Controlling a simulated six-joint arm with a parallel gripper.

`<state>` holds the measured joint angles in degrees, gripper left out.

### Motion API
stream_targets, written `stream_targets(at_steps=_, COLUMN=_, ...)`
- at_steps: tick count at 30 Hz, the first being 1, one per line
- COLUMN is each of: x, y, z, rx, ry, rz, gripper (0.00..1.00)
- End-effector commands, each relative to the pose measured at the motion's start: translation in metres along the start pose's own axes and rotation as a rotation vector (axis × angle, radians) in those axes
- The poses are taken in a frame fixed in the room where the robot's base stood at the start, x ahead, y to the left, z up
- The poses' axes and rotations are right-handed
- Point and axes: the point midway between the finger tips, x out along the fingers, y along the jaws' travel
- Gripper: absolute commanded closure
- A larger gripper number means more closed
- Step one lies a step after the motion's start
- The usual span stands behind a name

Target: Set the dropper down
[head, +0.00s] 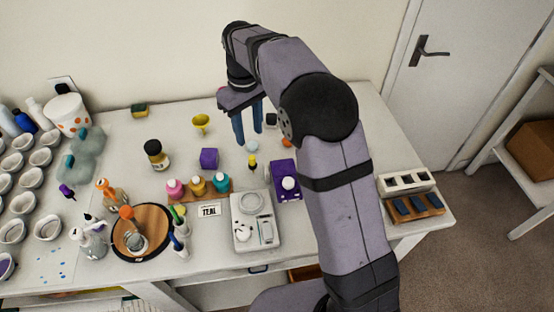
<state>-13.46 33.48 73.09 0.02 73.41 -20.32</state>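My gripper (248,122) hangs over the back middle of the white table, its two blue fingers pointing down. A gap shows between the fingers and I see nothing held in it. Pink, yellow and teal capped bottles (198,186) stand on a wooden rack. A card reading TEAL (209,211) is in front of them.
A white scale (256,232) with a cup stands in front, beside a purple box (285,182). Left are a round wooden board (120,242) with orange-capped bottles and many white cups (46,228). A yellow funnel (201,122) and dark jar (155,153) stand behind.

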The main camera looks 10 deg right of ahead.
Motion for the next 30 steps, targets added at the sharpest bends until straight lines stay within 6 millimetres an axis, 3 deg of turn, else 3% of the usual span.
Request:
stream_targets(at_steps=5, x=0.001, y=0.002, z=0.011, rx=0.027, ry=-0.001, rz=0.0, gripper=0.62)
stream_targets(at_steps=10, x=0.006, y=0.005, z=0.045, rx=0.107, ry=-0.001, rz=0.0, gripper=0.62)
stream_targets(at_steps=17, x=0.024, y=0.0, z=0.126, rx=0.284, ry=0.001, rz=0.001, gripper=0.62)
stream_targets(at_steps=24, x=0.054, y=-0.022, z=0.214, rx=0.464, ry=0.002, rz=0.002, gripper=0.62)
stream_targets(at_steps=30, x=0.073, y=-0.041, z=0.262, rx=0.558, ry=0.002, rz=0.002, gripper=0.62)
